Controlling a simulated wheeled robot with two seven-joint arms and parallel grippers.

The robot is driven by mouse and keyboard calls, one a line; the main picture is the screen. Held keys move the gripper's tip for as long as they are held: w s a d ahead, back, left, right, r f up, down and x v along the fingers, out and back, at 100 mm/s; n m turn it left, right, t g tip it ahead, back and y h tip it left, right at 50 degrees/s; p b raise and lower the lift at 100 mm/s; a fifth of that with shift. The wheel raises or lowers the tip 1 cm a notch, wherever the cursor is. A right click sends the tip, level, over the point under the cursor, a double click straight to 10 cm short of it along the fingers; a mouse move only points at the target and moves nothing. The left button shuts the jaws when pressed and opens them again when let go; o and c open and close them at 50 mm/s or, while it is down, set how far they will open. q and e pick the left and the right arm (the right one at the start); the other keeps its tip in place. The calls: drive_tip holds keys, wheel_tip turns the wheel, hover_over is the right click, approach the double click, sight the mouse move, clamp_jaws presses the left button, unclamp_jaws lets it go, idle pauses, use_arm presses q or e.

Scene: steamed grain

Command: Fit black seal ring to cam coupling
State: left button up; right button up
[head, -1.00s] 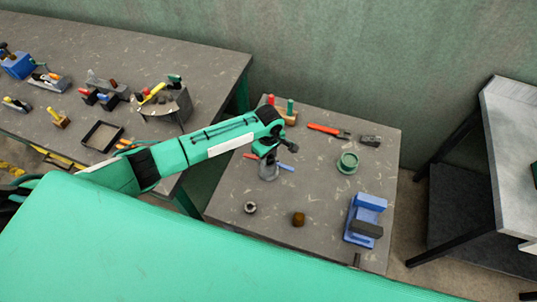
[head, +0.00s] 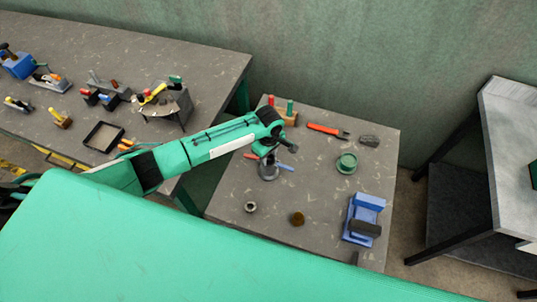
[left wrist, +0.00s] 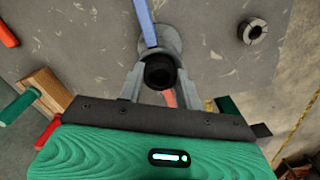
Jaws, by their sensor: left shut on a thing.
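The cam coupling (head: 269,173) is a grey round body with a blue lever (head: 286,168) and a red lever (head: 250,156) sticking out on opposite sides. It stands on the small table. My left gripper (head: 266,157) is directly over it, pointing down. In the left wrist view, the gripper (left wrist: 160,86) is shut on the black seal ring (left wrist: 160,72), a dark round piece with a hollow middle. The coupling's grey rim (left wrist: 172,38) shows behind the ring. Whether ring and coupling touch cannot be told. My right gripper is not in view.
A grey notched ring (head: 250,207) and a brown round piece (head: 298,218) lie near the table's front. A green ring (head: 346,163), orange-handled tool (head: 323,129), dark block (head: 369,141) and blue vise (head: 364,218) lie right. A wooden block (head: 287,117) with colored pegs stands behind.

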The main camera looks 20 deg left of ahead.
sight(269, 158)
use_arm(q)
drive_tip(key=o, duration=1)
drive_tip(key=shift+o, duration=0.2)
drive_tip(key=shift+r, duration=0.6)
wheel_tip(269, 158, up, 13)
drive_tip(key=b, duration=0.4)
drive_tip(key=shift+f, duration=0.15)
